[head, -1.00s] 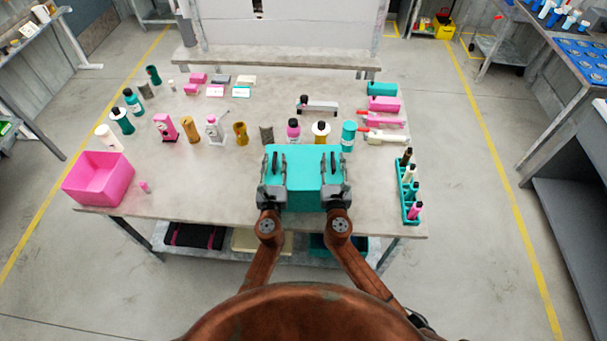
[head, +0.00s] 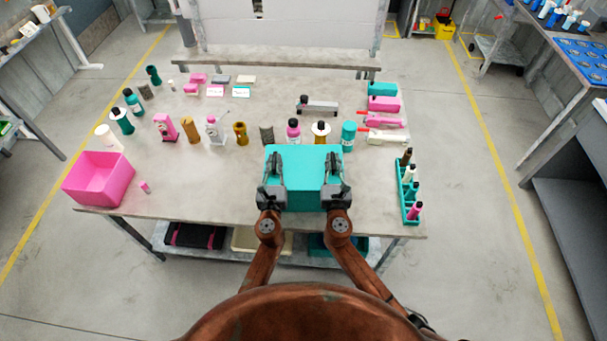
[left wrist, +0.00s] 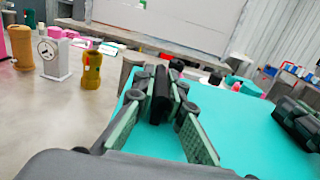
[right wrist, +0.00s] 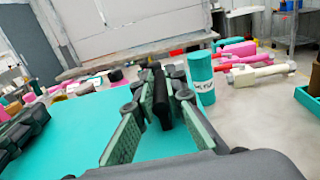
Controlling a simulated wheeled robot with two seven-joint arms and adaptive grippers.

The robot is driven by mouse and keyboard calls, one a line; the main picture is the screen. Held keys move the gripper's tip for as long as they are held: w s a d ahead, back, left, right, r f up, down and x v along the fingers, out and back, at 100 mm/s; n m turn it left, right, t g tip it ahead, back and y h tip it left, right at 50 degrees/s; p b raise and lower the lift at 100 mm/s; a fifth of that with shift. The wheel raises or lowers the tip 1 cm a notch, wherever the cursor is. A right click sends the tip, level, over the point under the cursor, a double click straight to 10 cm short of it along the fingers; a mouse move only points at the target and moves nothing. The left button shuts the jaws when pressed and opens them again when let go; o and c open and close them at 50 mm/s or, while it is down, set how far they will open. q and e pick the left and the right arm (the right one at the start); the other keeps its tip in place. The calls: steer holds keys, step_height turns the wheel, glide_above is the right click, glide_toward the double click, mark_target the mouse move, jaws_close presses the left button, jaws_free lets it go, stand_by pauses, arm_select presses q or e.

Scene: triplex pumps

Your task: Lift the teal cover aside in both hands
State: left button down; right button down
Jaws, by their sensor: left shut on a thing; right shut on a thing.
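The teal cover (head: 304,180) is a broad, flat-topped box shape at the front middle of the table. Its teal top also fills much of the left wrist view (left wrist: 240,128) and the right wrist view (right wrist: 85,140). My left gripper (head: 274,164) is shut on a black handle (left wrist: 160,97) near the cover's left side. My right gripper (head: 333,164) is shut on the matching black handle (right wrist: 161,97) near its right side. I cannot tell whether the cover's underside touches the table. What is beneath it is hidden.
The pink bin (head: 98,181) stands at the table's left end. A teal rack (head: 409,195) of small bottles is close on the right. A teal cylinder (head: 348,136) and several bottles stand just behind the cover. Bare tabletop (head: 200,182) lies between bin and cover.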

arm_select(q)
steer(key=shift+r, duration=0.15)
arm_select(e)
steer(key=shift+r, duration=0.2)
